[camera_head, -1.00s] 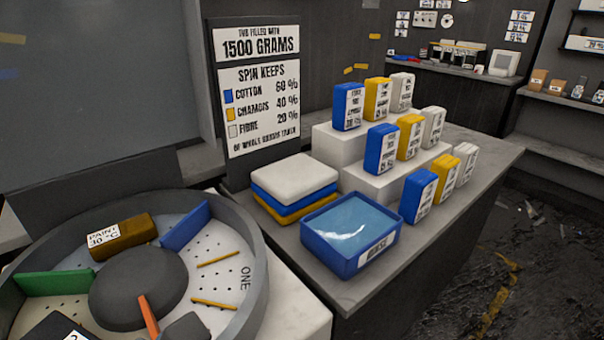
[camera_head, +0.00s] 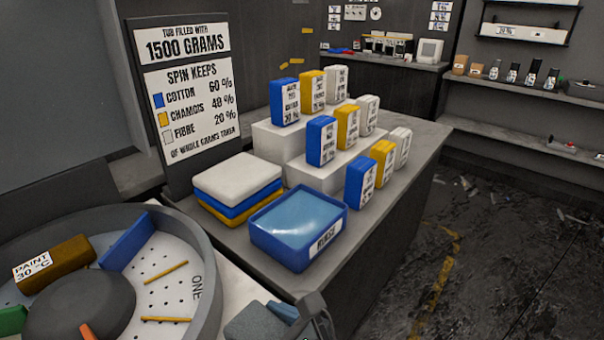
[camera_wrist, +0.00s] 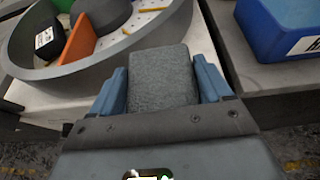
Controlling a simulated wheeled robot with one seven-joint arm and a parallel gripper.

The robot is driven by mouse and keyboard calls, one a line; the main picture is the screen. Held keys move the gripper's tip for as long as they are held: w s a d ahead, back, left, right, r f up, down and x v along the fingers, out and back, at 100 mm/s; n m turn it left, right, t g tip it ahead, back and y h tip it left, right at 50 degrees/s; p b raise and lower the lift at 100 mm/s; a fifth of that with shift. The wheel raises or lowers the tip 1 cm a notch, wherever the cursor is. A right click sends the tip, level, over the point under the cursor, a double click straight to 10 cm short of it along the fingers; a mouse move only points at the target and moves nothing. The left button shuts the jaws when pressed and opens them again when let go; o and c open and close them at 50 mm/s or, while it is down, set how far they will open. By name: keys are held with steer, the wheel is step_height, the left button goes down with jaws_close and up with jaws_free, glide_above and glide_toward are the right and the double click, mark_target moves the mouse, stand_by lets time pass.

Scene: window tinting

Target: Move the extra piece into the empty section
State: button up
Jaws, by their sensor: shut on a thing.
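A grey rough-textured block (camera_wrist: 160,78) is held between the blue fingers of my gripper (camera_wrist: 160,66) in the wrist view. In the head view the block (camera_head: 252,323) shows at the bottom, just right of the tub's rim. The round grey tub (camera_head: 205,300) has a dark central hub and coloured dividers. The section marked ONE (camera_head: 180,276), beside the blue divider (camera_head: 127,241), holds no block, only two thin yellow bars on its perforated floor. A brown block labelled PAINT 30 °C (camera_head: 62,262) lies in another section. A black block (camera_wrist: 48,40) sits beside the orange divider (camera_wrist: 77,40).
A blue rinse tray (camera_head: 298,228) with water stands on the counter (camera_head: 415,140) right of the tub. Behind it are a stack of coloured cloths (camera_head: 238,185), a sign (camera_head: 190,100) and stepped rows of blue, yellow and white packs. The floor to the right is open.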

steer(key=w+d+f+m+t+h, duration=0.1)
steer(key=d+f+m+h, duration=0.2)
steer(key=d+f, duration=0.3)
steer(key=w+d+f+m+t+h, duration=0.1)
steer(key=d+f+m+h, duration=0.3)
steer(key=d, duration=0.8)
steer(key=w+d+f+m+t+h, duration=0.1)
steer(key=d+f+m+t+h, duration=0.2)
steer(key=d+f, duration=0.4)
steer(key=d, duration=0.2)
steer(key=shift+w+d+f+h, duration=0.25)
steer(key=shift+d+f+h, duration=0.1)
steer(key=shift+f+h, duration=0.05)
